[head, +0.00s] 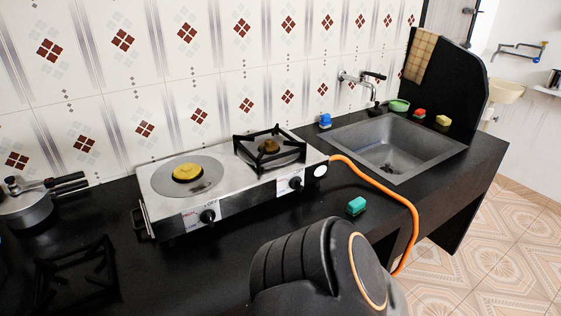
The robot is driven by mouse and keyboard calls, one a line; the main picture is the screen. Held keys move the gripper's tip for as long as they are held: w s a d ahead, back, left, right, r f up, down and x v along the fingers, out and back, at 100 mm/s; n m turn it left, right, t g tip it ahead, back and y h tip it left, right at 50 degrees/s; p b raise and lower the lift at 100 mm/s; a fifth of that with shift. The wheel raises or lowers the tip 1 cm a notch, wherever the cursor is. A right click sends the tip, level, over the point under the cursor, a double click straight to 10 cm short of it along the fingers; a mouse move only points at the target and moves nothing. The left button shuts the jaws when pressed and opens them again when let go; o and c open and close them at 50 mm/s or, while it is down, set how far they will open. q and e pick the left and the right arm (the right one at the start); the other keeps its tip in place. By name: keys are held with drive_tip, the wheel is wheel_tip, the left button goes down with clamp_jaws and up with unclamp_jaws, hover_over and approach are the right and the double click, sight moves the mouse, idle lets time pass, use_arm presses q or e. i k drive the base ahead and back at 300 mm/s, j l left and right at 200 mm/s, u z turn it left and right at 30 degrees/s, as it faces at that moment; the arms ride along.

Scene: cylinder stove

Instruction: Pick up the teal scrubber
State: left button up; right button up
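The teal scrubber (356,206) is a small block on the black counter, to the right of the stove and left of the orange hose. A dark part of my own arm fills the bottom middle of the head view, just in front of and below the scrubber, apart from it in the picture. No gripper fingers show in this view, so neither gripper can be placed relative to the scrubber.
A two-burner stove (245,195) stands left of the scrubber. An orange hose (412,212) curves past its right side and over the counter edge. The sink (400,155), a blue item (325,121) and a red sponge (419,113) are behind. A pot (24,207) stands far left.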

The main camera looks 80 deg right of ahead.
sight(356, 206)
drive_tip(key=z, duration=1.3)
drive_tip(key=k+z, duration=0.1)
drive_tip(key=z, duration=1.25)
drive_tip(key=k+z, duration=0.1)
drive_tip(key=z, duration=0.35)
drive_tip(key=i+l+z, duration=0.1)
drive_tip(key=i+l, duration=0.05)
